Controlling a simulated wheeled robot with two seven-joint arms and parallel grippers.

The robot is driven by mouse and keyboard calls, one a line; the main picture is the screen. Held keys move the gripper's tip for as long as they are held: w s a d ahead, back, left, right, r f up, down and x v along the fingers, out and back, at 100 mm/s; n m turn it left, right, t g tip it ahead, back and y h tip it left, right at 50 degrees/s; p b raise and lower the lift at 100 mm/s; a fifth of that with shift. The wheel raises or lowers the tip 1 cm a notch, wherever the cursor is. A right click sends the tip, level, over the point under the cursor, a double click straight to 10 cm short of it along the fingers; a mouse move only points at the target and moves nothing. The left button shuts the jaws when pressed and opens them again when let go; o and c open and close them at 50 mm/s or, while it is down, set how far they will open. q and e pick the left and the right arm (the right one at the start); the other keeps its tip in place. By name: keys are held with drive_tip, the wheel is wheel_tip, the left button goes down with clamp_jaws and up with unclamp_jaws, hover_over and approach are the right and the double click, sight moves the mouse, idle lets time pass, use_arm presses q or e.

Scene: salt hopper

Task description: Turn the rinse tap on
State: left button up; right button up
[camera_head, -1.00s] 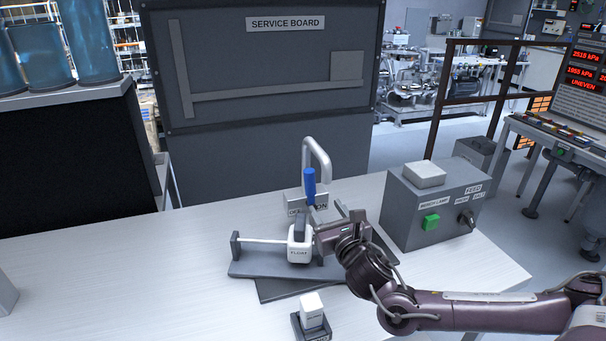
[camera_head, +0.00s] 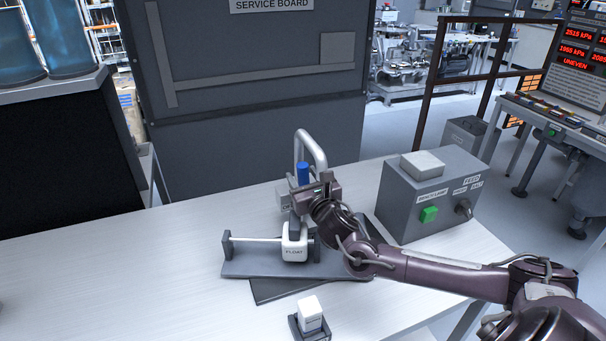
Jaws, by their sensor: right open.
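The rinse tap (camera_head: 313,148) is a light grey curved spout behind the float stand on the white table. A blue lever (camera_head: 303,173) stands upright at its front. A grey label plate at the tap's base is mostly hidden by my gripper, so its words cannot be read. My right gripper (camera_head: 308,196) is open, close to the blue lever at its lower right. I cannot tell whether it touches the lever. The white block marked FLOAT (camera_head: 294,250) sits on a rod stand just below the gripper. My left gripper is not in view.
A grey control box (camera_head: 405,205) with a green button (camera_head: 429,214) and a black knob (camera_head: 464,208) stands right of the tap. A small white block (camera_head: 309,312) sits in a dark holder at the front. The table's left (camera_head: 120,275) is clear.

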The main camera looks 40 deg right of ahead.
drive_tip(key=shift+w, duration=0.1)
clamp_jaws()
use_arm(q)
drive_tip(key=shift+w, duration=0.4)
